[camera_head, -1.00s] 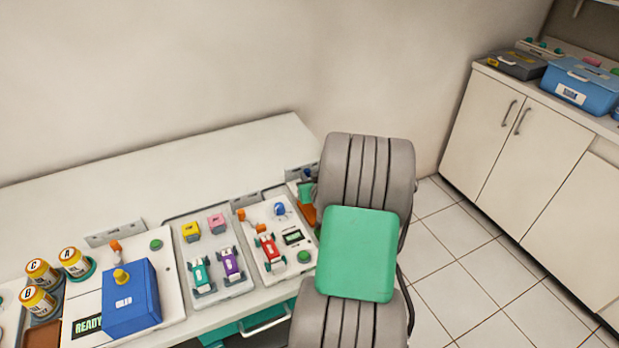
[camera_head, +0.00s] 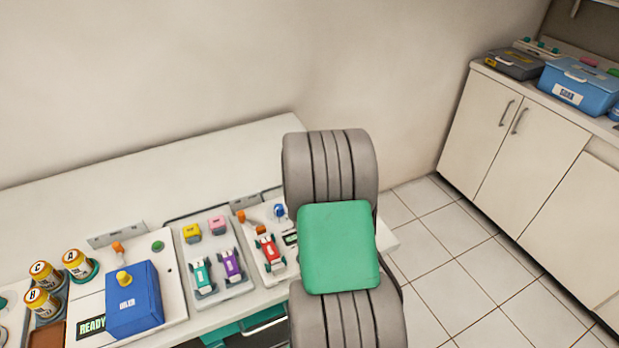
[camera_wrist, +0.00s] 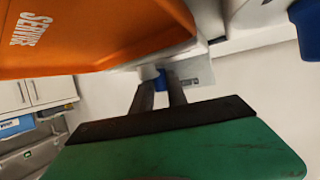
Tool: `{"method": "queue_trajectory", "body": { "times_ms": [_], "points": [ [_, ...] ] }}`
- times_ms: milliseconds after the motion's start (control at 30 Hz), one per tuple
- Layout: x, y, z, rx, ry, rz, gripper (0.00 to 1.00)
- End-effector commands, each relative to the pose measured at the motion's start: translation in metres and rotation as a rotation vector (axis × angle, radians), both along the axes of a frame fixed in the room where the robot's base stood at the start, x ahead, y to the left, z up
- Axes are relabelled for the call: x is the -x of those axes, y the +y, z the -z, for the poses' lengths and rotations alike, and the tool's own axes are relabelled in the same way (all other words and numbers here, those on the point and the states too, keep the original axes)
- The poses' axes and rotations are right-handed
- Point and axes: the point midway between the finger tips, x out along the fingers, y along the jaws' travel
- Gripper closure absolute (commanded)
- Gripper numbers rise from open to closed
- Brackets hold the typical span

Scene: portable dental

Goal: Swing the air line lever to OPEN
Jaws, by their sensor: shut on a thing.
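In the wrist view, my gripper (camera_wrist: 163,84) has its two dark fingers close together on a small blue piece (camera_wrist: 166,77), which I take to be the air line lever's handle. The piece sits against a light grey plate (camera_wrist: 195,74). Most of the lever is hidden, and no OPEN mark can be read. In the head view, my grey arm with its green cover hides the gripper, the lever and part of the desk's right end.
An orange block (camera_wrist: 90,35) with white lettering hangs close above the fingers in the wrist view. On the desk (camera_head: 200,168) are a blue box (camera_head: 134,300), a tray with toy cars (camera_head: 218,285) and yellow jars (camera_head: 78,264). Tiled floor (camera_head: 450,235) is clear at right.

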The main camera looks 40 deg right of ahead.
Motion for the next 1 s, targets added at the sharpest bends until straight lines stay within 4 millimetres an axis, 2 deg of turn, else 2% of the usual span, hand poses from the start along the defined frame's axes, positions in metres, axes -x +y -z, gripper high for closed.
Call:
{"method": "queue_trajectory", "body": {
  "times_ms": [133, 167, 400, 833, 1000],
  "points": [
    [0.0014, 0.0007, 0.0027, -0.004, 0.005, 0.0, 1.0],
    [0.0014, 0.0007, 0.0026, -0.004, 0.005, 0.0, 0.8],
    [0.0016, 0.0, 0.0022, -0.003, 0.004, 0.001, 0.6],
    [0.0005, -0.0006, 0.0009, -0.002, 0.001, -0.007, 0.6],
    [0.002, -0.0017, 0.0045, -0.009, 0.007, -0.06, 0.6]
  ]
}}
